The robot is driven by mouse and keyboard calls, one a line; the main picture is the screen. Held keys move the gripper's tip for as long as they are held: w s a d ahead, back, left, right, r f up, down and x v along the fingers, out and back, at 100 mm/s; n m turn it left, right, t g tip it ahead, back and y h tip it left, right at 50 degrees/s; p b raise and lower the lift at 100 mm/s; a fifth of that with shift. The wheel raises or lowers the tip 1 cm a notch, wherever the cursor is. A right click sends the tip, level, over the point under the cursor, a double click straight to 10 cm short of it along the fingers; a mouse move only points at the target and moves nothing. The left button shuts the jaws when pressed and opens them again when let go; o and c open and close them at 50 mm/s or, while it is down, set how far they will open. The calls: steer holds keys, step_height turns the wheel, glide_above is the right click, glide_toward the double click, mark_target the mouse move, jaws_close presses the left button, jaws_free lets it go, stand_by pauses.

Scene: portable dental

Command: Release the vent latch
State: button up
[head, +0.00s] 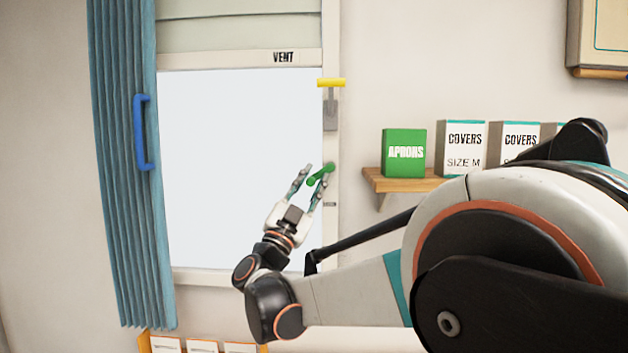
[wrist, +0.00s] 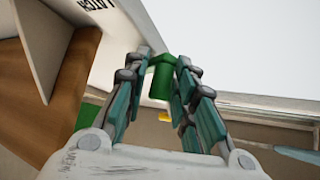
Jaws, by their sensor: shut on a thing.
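The vent window (head: 245,165) has a pale pane in a light frame, with a "VENT" label on its top rail. A green handle (head: 327,170) sits at the right side of the frame, just above a small label (head: 330,204). My gripper (head: 314,176) reaches up to it from below left. In the wrist view, the green handle (wrist: 161,82) stands between the fingers of my gripper (wrist: 163,62), which is shut on it. Lettering reading "LATCH" (wrist: 68,4) shows upside down on the frame there. Where the handle meets the frame is partly hidden by the fingers.
A yellow-topped grey fitting (head: 331,98) is on the frame above the handle. A blue handle (head: 139,132) is by the teal curtain (head: 125,220). A wooden shelf (head: 400,183) at right holds a green aprons box (head: 404,153) and covers boxes (head: 462,147).

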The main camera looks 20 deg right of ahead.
steer(key=shift+w+a+r+m+g+h, duration=0.1)
steer(key=shift+r+m+g+h, duration=0.1)
steer(key=shift+m+g, duration=0.2)
steer(key=shift+a+r+m+g+h, duration=0.15)
steer(key=shift+m+g, duration=0.15)
steer(key=shift+m, duration=0.2)
jaws_close()
steer(key=o, duration=0.9)
jaws_free()
steer(key=shift+c, duration=0.2)
steer(key=shift+f, duration=0.15)
steer(key=v, duration=1.1)
steer(key=shift+s+a, duration=0.3)
steer(key=shift+f, duration=0.15)
